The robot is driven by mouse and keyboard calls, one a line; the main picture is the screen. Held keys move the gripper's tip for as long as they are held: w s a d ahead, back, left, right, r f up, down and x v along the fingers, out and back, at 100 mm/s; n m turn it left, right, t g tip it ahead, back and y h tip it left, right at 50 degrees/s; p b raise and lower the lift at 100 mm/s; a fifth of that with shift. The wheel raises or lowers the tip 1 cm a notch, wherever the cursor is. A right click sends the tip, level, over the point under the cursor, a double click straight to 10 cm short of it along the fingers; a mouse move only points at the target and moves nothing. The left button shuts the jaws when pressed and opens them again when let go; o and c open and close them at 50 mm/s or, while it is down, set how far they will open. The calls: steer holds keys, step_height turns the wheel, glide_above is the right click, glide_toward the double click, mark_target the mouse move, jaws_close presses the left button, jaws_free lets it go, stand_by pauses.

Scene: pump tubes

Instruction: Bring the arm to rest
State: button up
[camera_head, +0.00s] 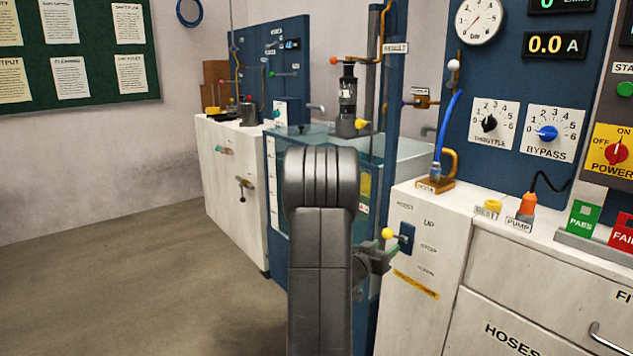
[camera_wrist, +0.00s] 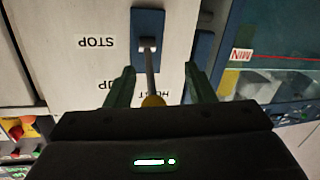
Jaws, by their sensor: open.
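My arm (camera_head: 321,250) rises in the middle of the camera_head view and hides part of the glass-walled tank. My gripper (camera_head: 378,256) is at the front of the white cabinet, close to the hoist lever with its yellow knob (camera_head: 387,233) and blue plate (camera_head: 406,238). In the camera_wrist view the two fingers of my gripper (camera_wrist: 160,68) are apart. The lever's grey stem (camera_wrist: 150,68) and yellow knob (camera_wrist: 153,101) lie in the space between them. The fingers look clear of the stem. The lower part of the knob is hidden by the gripper body.
The tank (camera_head: 407,160) with a black pump (camera_head: 347,100) over it stands behind my arm. The white counter (camera_head: 455,195) is to the right, with a blue hose (camera_head: 446,125) and an orange plug (camera_head: 527,204). Open floor (camera_head: 130,260) lies to the left.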

steer(key=shift+f+v, duration=0.2)
steer(key=shift+v, duration=1.2)
steer(key=shift+f+v, duration=0.25)
steer(key=shift+v, duration=1.15)
